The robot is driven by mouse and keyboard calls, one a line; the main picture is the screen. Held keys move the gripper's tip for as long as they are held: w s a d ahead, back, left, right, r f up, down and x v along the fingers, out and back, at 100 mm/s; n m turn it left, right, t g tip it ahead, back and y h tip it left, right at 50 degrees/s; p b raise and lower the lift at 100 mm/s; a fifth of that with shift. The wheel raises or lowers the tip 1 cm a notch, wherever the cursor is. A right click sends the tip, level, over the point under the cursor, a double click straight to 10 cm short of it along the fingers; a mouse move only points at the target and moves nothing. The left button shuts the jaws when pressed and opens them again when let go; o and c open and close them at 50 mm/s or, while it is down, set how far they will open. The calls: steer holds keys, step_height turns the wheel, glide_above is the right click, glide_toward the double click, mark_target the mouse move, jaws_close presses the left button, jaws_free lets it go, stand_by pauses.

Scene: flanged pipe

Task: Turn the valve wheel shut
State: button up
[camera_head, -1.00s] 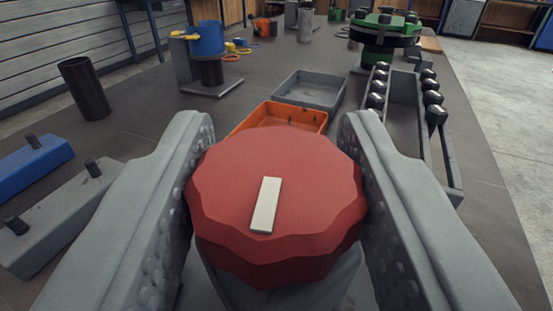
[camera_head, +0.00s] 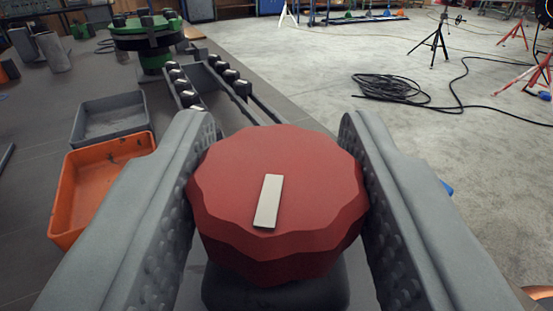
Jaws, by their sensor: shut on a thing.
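The red valve wheel (camera_head: 310,170) is a scalloped knob with a white bar mark (camera_head: 268,200) on its top. It sits on a dark grey body (camera_head: 275,288) below, mostly hidden by the wheel. My gripper (camera_head: 277,165) is shut on the wheel, with one grey, studded finger pressed to its left side and one to its right side. The white mark points nearly straight away from me, leaning slightly right.
An orange tray (camera_head: 62,207) and a grey tray (camera_head: 76,128) lie to the left. A rack with several dark bolts (camera_head: 215,82) and a green flanged piece (camera_head: 150,62) stand beyond. Concrete floor with a coiled black cable (camera_head: 390,87) and tripods (camera_head: 440,40) is at right.

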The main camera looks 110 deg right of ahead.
steer(key=shift+m+g+y, duration=1.1)
steer(key=shift+m+g, duration=0.3)
steer(key=shift+g, duration=0.7)
steer(key=o, duration=1)
steer(key=shift+c, duration=0.2)
